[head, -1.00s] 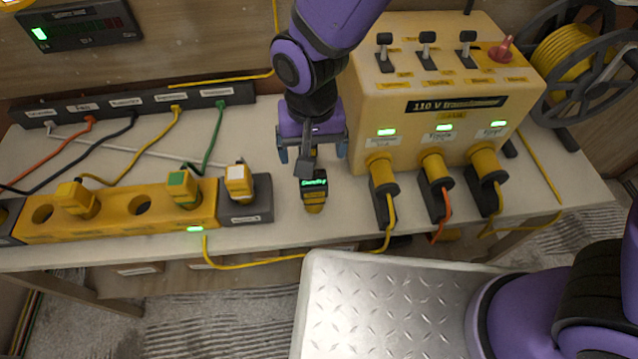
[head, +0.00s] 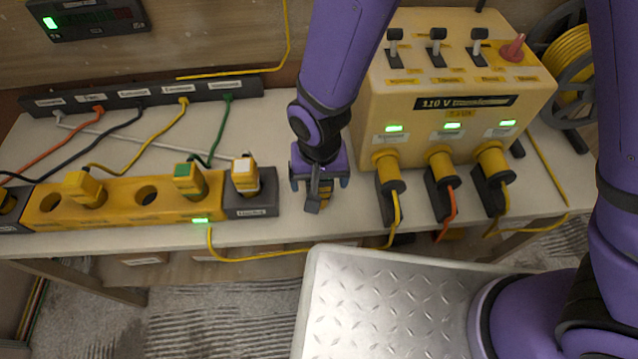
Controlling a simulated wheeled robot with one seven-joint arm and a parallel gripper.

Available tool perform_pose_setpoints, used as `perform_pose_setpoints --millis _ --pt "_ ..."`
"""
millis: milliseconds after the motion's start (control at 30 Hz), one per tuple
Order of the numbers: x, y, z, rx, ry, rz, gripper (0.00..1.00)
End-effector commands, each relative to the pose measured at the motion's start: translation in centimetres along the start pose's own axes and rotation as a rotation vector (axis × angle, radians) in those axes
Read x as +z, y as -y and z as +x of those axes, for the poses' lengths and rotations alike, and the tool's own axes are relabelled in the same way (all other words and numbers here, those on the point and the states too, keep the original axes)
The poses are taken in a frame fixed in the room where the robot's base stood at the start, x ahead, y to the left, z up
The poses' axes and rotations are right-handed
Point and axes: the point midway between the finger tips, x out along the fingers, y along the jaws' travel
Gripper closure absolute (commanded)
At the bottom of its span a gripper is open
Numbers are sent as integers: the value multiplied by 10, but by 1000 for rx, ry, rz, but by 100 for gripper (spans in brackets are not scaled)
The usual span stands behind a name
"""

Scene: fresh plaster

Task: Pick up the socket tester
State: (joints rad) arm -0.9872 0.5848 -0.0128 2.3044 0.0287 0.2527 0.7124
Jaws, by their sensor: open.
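The socket tester (head: 326,187) lies on the bench between the yellow socket strip and the yellow transformer. Only a small yellow part of it shows. The rest, with its lit display, is hidden under my gripper.
The yellow socket strip (head: 120,215) with several plugs and its dark end block (head: 252,205) stand close on the left. The 110 V transformer (head: 450,125) with plugged-in cables stands on the right. A yellow cable (head: 260,257) hangs along the bench's front edge.

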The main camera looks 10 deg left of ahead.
Motion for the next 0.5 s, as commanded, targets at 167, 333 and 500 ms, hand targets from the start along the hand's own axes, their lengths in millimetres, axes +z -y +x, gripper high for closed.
perform_pose_setpoints --millis 167,333,500 --pt "0 0 2 0 -1 0 11" --pt "0 0 2 0 0 0 29" --pt "0 0 2 0 0 0 68"
